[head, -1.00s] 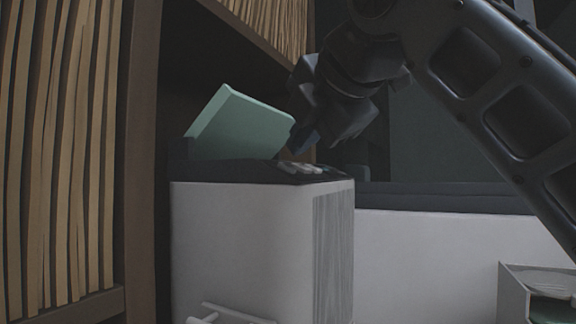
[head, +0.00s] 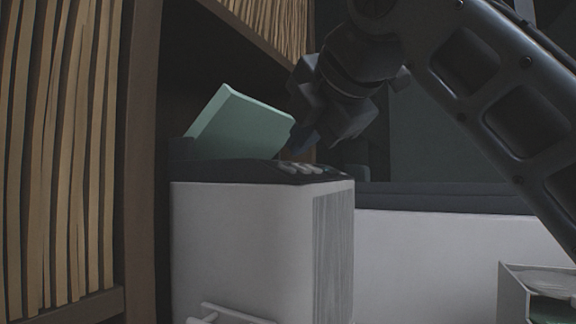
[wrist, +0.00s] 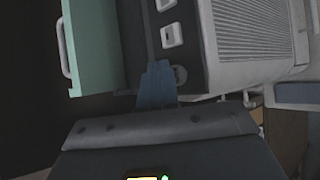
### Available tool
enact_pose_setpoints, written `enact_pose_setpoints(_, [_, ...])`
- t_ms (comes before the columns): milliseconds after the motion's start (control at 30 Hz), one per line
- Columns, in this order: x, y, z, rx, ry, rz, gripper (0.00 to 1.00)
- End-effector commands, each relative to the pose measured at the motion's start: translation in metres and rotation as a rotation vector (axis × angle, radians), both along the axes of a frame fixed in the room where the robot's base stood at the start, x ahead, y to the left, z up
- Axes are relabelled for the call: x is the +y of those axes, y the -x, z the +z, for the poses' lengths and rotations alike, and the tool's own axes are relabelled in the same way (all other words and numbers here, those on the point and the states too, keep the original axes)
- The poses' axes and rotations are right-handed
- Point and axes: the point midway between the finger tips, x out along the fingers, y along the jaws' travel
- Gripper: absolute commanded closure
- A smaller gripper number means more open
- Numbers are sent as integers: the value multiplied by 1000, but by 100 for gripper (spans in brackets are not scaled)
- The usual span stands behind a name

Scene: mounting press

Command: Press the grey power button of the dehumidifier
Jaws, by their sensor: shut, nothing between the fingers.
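The dehumidifier (head: 240,240) is a white box with a dark top panel and a raised pale green flap (head: 238,125); the flap also shows in the wrist view (wrist: 95,50). Light buttons sit on the top panel in the head view (head: 302,168). In the wrist view I see white square buttons (wrist: 171,35) and a round grey button (wrist: 180,74), which I take for the power button. My gripper (head: 299,143) is shut and empty, above the panel. In the wrist view its blue-grey fingertips (wrist: 157,72) appear just left of the round button; contact cannot be told.
A slatted wooden screen (head: 60,150) stands at the left. A dark-topped white unit (head: 430,250) stands right of the dehumidifier, and an open box (head: 512,290) is at the lower right. The raised flap is close to my fingers.

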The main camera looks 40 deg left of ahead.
Motion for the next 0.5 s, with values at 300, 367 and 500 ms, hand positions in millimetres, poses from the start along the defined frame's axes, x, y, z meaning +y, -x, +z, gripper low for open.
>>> enact_pose_setpoints(300, [1,0,-1,0,0,0,100])
enact_pose_setpoints(367, [1,0,-3,1,0,1,100])
enact_pose_setpoints(500, [3,1,-6,0,-1,0,100])
